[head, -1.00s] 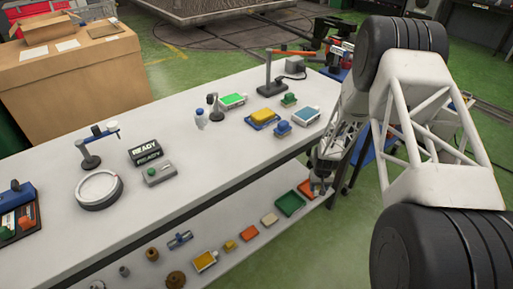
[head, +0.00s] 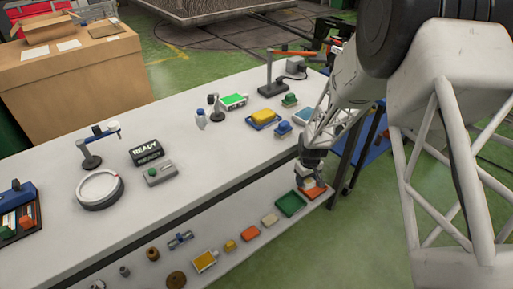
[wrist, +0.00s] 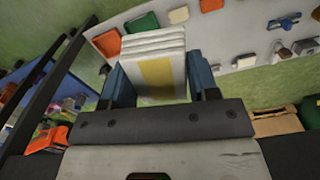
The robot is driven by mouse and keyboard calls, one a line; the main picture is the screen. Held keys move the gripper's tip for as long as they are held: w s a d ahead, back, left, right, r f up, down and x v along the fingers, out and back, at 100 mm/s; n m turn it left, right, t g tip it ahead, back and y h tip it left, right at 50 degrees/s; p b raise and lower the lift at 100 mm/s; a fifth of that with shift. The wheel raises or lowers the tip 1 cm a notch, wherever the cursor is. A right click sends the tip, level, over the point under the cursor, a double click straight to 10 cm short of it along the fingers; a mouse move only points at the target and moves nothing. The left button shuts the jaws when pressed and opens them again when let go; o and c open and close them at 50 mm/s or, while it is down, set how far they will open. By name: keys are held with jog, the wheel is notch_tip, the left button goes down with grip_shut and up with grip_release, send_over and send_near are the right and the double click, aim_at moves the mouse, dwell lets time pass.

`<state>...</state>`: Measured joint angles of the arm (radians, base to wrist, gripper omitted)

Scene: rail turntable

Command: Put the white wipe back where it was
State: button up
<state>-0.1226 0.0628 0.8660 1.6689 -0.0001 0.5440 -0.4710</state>
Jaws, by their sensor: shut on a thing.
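The white wipe (wrist: 177,48) is a folded white stack with a yellow band. In the wrist view it sits between the two blue fingers of my gripper (wrist: 162,82), which is shut on it. In the head view my gripper (head: 312,172) is beside the bench's right end, above the lower shelf. A white bit of the wipe (head: 312,187) shows under it, over an orange tray (head: 316,194). I cannot tell whether the wipe touches the tray. In the wrist view, an orange tray (wrist: 106,43) shows beyond and left of the wipe.
A green tray (head: 290,204) lies left of the orange one on the shelf, then a cream block (head: 269,219) and several small parts. The white bench top (head: 225,155) overhangs the shelf behind.

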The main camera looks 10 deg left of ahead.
jog(key=s+a+r+n, duration=0.1)
jog(key=s+a+r, duration=0.6)
jog(key=r, duration=0.4)
jog(key=s+a+r+n, duration=0.1)
jog(key=s+a+r, duration=0.5)
jog(key=r, duration=0.5)
jog(key=shift+s+a+r, duration=0.15)
jog(key=shift+s+a, duration=0.25)
jog(key=shift+s, duration=0.6)
jog(key=shift+w, duration=0.15)
send_over(256, 147)
jog(key=shift+d+f, duration=0.1)
jog(key=shift+f, duration=0.7)
jog(key=shift+f, duration=0.1)
jog(key=shift+f, duration=1.65)
jog(key=shift+f, duration=0.15)
jog(key=o, duration=0.8)
